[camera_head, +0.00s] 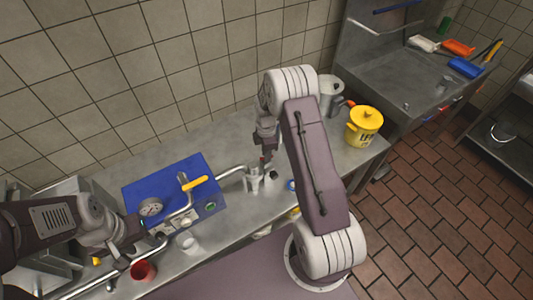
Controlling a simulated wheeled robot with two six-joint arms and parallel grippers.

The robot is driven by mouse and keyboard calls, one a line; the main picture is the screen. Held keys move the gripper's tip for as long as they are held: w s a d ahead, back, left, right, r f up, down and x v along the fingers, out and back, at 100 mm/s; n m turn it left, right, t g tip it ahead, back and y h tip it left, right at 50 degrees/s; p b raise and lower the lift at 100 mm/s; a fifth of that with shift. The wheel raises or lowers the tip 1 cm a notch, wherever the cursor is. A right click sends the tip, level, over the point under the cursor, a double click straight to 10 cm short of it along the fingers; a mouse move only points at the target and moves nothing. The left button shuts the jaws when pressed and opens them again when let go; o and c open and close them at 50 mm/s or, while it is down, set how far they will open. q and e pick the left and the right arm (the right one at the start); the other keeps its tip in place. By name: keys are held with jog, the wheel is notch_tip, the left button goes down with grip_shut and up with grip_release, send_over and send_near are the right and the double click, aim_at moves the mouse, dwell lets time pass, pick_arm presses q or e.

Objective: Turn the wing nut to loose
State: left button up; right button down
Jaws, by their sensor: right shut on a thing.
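A steel pipe (232,171) runs from the blue machine to an upright metal fitting (252,180) on the counter. My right gripper (266,158) points down just above and beside this fitting. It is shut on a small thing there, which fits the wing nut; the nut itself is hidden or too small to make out. My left gripper (133,240) is at the front left of the blue machine, close to its pipework. I cannot see whether its fingers are open or shut.
The blue machine (160,181) has a gauge (150,206) and a yellow-handled lever (195,184). A yellow pot (364,126) and a metal container (330,94) stand at the counter's right end.

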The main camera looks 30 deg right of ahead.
jog(key=shift+w+r, duration=0.15)
jog(key=shift+w, duration=0.05)
jog(key=c, duration=1.6)
grip_release()
jog(key=shift+o, duration=0.2)
jog(key=shift+s, duration=0.15)
notch_tip(320, 180, up, 9)
jog(key=b, duration=0.1)
